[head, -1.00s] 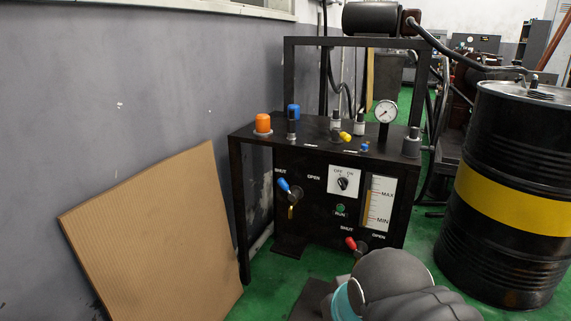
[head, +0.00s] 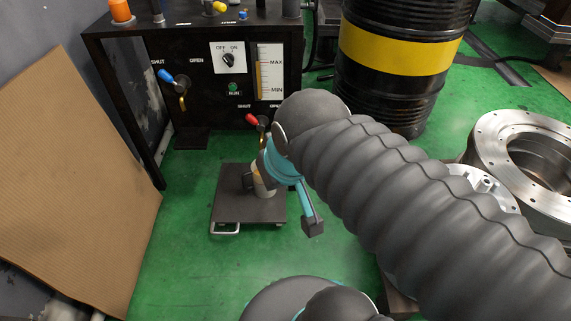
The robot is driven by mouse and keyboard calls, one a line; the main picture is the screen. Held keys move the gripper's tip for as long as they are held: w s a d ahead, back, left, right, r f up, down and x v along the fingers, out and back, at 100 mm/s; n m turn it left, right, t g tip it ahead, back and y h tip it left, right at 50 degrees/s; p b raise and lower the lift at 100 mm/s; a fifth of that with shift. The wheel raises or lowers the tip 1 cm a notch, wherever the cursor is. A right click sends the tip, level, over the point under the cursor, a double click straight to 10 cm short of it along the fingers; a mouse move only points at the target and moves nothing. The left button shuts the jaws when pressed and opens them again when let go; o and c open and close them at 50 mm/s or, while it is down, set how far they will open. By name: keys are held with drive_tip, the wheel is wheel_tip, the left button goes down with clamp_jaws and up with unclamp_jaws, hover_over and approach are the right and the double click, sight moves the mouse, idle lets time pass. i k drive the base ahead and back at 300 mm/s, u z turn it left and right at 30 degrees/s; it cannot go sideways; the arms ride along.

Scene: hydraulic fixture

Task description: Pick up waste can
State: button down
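The waste can, a small pale can (head: 262,186), stands on a low dark platform (head: 232,205) with a metal handle, below the red-handled valve (head: 256,121) of the hydraulic fixture. My gripper (head: 281,204) is over the platform, with its teal fingers spread. One dark fingertip shows left of the can and the other at its lower right. My wrist hides much of the can. I cannot tell whether any finger touches it.
The black fixture (head: 200,95) stands behind the platform. A black drum with a yellow band (head: 400,50) is behind my arm. Metal flanged parts (head: 535,150) lie at right. A cardboard sheet (head: 70,190) leans at left. Green floor is clear in front of the platform.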

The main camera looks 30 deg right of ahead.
sight(259, 190)
drive_tip(key=z, duration=0.35)
drive_tip(key=k, duration=0.5)
drive_tip(key=u, duration=1.15)
drive_tip(key=i, duration=1.05)
drive_tip(key=z, duration=2.2)
